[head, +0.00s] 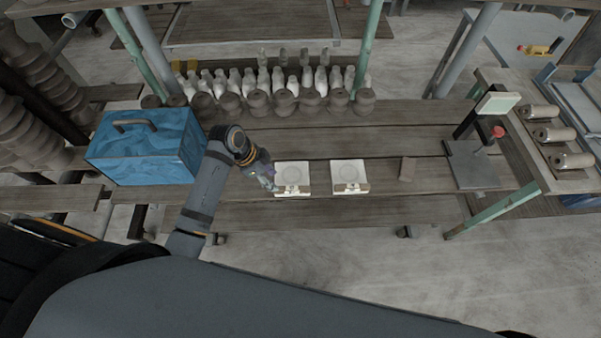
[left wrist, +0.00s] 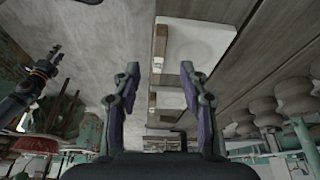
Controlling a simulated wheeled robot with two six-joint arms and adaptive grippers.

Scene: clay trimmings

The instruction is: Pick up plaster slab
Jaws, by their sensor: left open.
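Two square whitish plaster slabs lie side by side on the plank table in the head view, a left one (head: 292,174) and a right one (head: 350,173). Each has a round mark on top and a small brown and white piece at its front edge. My left gripper (head: 271,180) is at the left edge of the left slab. In the left wrist view its fingers (left wrist: 160,88) are apart and empty, with the near slab (left wrist: 200,45) beyond them. I cannot tell whether they touch it. A dark jointed arm at the left of that view, seemingly my right one, ends in an unclear gripper (left wrist: 48,62).
A blue box (head: 145,147) stands left of my left arm. Several pots (head: 285,102) and bottles line the back. Right of the slabs are a small brown block (head: 407,169) and a grey plate (head: 472,172) with a red-topped tool. The planks in front are clear.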

